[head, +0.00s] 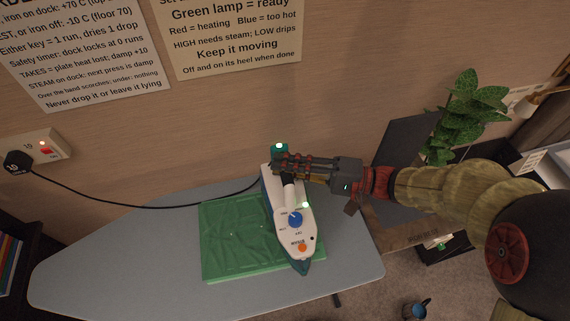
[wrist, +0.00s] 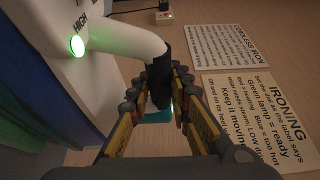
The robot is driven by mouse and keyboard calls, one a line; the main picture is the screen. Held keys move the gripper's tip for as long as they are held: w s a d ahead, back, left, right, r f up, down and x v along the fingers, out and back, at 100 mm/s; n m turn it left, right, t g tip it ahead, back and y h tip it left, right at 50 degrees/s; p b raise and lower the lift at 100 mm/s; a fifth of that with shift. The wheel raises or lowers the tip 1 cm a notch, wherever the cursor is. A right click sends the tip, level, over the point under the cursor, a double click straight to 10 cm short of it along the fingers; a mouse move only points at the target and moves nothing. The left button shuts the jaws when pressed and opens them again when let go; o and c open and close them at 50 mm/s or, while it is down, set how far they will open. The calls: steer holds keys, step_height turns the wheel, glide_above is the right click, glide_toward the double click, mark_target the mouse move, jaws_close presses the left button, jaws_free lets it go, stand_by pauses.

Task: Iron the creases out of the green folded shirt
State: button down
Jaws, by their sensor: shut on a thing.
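The green folded shirt (head: 226,240) lies on the grey ironing board (head: 110,265), with small marks on its surface. The white and blue iron (head: 281,209) is over the shirt's right part, its tip toward the front edge; I cannot tell whether its plate touches the cloth. It has a blue dial, an orange button and a lit green lamp, which also glows in the wrist view (wrist: 77,45). My gripper (head: 283,165) is shut on the iron's handle at its rear end. In the wrist view the dark handle part (wrist: 163,85) is between the fingers.
A teal dock (head: 279,149) with a lit lamp stands behind the iron. A black cord runs left to a wall socket (head: 40,147) with a red light. A plant (head: 466,115) stands at right. A blue mug (head: 417,309) is lower right. The board's left part is clear.

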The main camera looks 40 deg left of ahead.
steer(key=shift+f+b, duration=0.55)
steer(key=shift+f, duration=0.05)
stand_by(1.0)
steer(key=shift+s+a, duration=0.1)
steer(key=shift+s+a+f, duration=0.15)
steer(key=shift+s+a, duration=0.5)
steer(key=shift+s, duration=0.2)
steer(key=shift+s+a, duration=0.1)
steer(key=shift+s, duration=0.05)
steer(key=shift+s+a, duration=0.75)
steer(key=shift+s, duration=0.1)
steer(key=shift+a, duration=0.1)
steer(key=shift+s+a+r+b, duration=0.25)
steer(key=shift+s+a+b, duration=0.2)
steer(key=shift+s+a, duration=0.4)
steer(key=shift+s, duration=0.1)
